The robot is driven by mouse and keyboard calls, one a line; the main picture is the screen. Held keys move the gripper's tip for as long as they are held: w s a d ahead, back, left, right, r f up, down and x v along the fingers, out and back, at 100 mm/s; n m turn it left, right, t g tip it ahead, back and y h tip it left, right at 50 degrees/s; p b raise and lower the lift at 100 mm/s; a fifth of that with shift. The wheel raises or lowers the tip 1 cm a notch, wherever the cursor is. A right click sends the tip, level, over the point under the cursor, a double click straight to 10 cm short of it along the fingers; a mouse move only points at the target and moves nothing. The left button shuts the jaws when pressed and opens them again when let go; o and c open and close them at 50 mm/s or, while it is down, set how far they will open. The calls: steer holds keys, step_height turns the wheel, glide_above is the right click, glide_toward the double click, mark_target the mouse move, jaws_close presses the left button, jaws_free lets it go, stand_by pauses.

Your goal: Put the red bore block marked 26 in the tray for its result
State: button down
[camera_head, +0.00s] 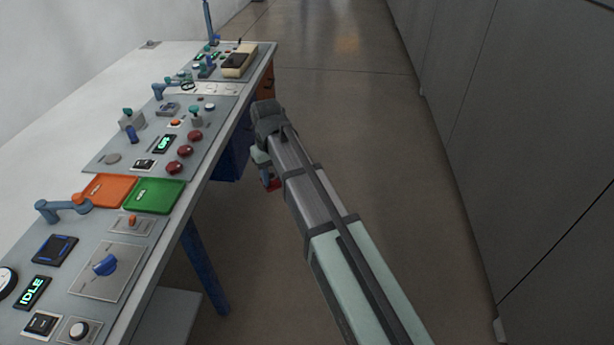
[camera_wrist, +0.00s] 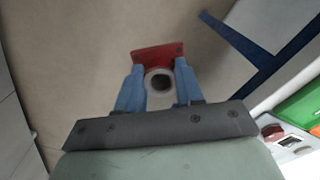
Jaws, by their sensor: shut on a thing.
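My gripper (camera_wrist: 158,80) is shut on a red block (camera_wrist: 158,52) with a round bore in a pale ring, held between two blue fingers. No number on it can be read. In the head view, my gripper (camera_head: 265,165) hangs over the floor beyond the bench's right edge, with a bit of red (camera_head: 272,185) showing at its tip. An orange tray (camera_head: 108,190) and a green tray (camera_head: 155,195) lie side by side on the bench, left of my gripper and apart from it. Both look empty; their labels are too small to read. The green tray (camera_wrist: 302,106) also shows in the wrist view.
The bench (camera_head: 165,265) carries panels with knobs, levers and switches. The near display (camera_head: 33,292) reads IDLE. Several dark red round pieces (camera_head: 183,152) sit on the middle panel. Grey cabinets (camera_head: 520,120) line the right; the floor (camera_head: 340,110) between is clear.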

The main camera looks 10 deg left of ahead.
steer(key=s+a+r+n, duration=0.15)
steer(key=a+n, duration=0.25)
steer(key=a, duration=0.8)
steer(key=s+a+n, duration=0.3)
steer(key=a+n, duration=0.2)
steer(key=a, duration=0.7)
steer(key=r+n, duration=0.2)
steer(key=n, duration=1.4)
glide_above(161, 196)
steer(key=shift+a+f, duration=0.1)
steer(key=shift+f, duration=0.05)
steer(key=shift+f, duration=0.1)
steer(key=shift+f, duration=2.9)
steer(key=shift+w+f, duration=0.1)
steer(key=shift+f, duration=0.45)
steer(key=shift+c, duration=1.3)
jaws_free()
